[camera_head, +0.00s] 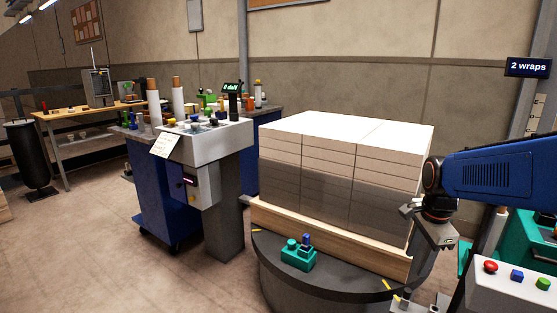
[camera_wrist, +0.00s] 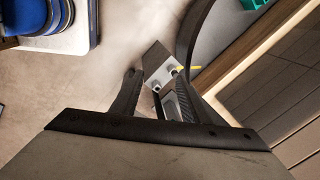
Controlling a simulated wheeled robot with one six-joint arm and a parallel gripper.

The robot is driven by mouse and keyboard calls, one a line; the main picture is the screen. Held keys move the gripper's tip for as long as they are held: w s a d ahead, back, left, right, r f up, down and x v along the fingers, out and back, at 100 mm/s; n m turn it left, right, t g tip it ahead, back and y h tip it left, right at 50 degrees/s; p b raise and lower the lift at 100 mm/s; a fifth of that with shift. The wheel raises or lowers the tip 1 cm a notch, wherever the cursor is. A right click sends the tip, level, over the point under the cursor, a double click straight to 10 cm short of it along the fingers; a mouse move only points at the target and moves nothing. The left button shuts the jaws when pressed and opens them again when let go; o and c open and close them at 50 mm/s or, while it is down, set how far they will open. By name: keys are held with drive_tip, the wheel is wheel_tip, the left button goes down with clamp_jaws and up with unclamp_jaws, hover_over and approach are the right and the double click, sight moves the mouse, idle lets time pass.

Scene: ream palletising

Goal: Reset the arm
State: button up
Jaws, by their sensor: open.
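My gripper (camera_head: 432,236) hangs from the blue arm at the right, beside the front right corner of the ream stack. In the wrist view my gripper (camera_wrist: 156,78) has its two dark fingers spread apart, with nothing held. A grey metal clamp-like part (camera_wrist: 157,62) shows between and beyond the fingers; I cannot tell if they touch it. The stack of white reams (camera_head: 345,150) stands on a wooden pallet (camera_head: 330,240), its lower layers covered by greyish film. The pallet rests on a dark round turntable (camera_head: 330,288).
A teal holder (camera_head: 298,257) with a blue knob sits on the turntable's front. A white panel with coloured buttons (camera_head: 515,284) is at the lower right. A blue and grey machine (camera_head: 190,175) stands left of the stack. A sign (camera_head: 528,67) reads "2 wraps".

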drive_tip(key=s+a+n+t, duration=0.1)
drive_tip(key=s+a+n, duration=0.2)
drive_tip(key=s+n, duration=0.5)
drive_tip(key=s+a+n+t, duration=0.2)
drive_tip(key=s+a+n, duration=0.2)
drive_tip(key=s+n, duration=0.5)
drive_tip(key=shift+s+a+n, duration=0.2)
drive_tip(key=shift+s+n, duration=0.1)
drive_tip(key=shift+s, duration=0.45)
drive_tip(key=shift+c, duration=0.2)
idle(1.1)
